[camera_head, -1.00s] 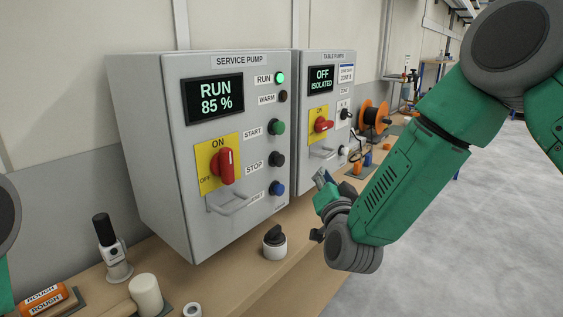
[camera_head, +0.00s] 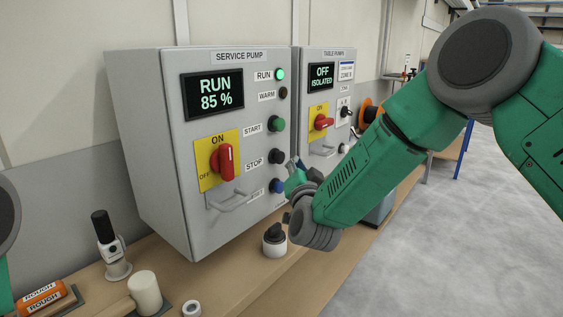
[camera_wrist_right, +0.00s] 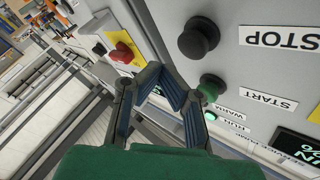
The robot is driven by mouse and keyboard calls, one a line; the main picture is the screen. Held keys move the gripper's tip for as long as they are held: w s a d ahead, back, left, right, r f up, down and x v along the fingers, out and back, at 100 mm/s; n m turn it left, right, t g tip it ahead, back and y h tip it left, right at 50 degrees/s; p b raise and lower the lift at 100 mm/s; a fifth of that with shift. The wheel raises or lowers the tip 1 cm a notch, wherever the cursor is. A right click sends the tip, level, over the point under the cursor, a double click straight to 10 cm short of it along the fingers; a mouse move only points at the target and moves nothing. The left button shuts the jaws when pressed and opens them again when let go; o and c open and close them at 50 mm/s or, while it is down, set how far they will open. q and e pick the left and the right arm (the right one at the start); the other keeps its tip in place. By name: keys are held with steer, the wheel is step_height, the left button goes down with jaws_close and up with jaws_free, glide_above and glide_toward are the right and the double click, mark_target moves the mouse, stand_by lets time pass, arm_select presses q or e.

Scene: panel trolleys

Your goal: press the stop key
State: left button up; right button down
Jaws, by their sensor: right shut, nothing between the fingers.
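The black stop key (camera_head: 276,156) is a round button beside the STOP label on the service pump panel (camera_head: 150,130). In the right wrist view the stop key (camera_wrist_right: 199,38) stands out from the panel, above and just beyond the fingertips. My right gripper (camera_head: 292,167) is close to the panel's right edge in the head view, near the stop key. In the wrist view its fingers (camera_wrist_right: 178,98) are shut and empty, with a visible gap to the stop key. The green start key (camera_head: 276,124) sits above the stop key. My left gripper is not in view.
The blue key (camera_head: 277,186) sits below the stop key. A red rotary switch (camera_head: 222,162) and a metal handle (camera_head: 230,201) stick out of the panel. A black-topped knob (camera_head: 275,240) stands on the bench below.

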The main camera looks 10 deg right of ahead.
mark_target(285, 156)
steer(key=shift+w+a, duration=0.5)
steer(key=shift+w, duration=0.05)
stand_by(1.1)
steer(key=shift+w+a, duration=0.2)
steer(key=shift+w, duration=0.05)
steer(key=shift+w+a+b, duration=0.4)
steer(key=shift+w+a, duration=0.1)
steer(key=shift+w, duration=0.1)
stand_by(1.1)
steer(key=shift+s+d+r, duration=0.1)
steer(key=shift+s+d, duration=0.65)
steer(key=shift+s, duration=0.15)
steer(key=s+d, duration=0.1)
steer(key=s, duration=0.1)
steer(key=s+d, duration=0.2)
steer(key=shift+p, duration=0.4)
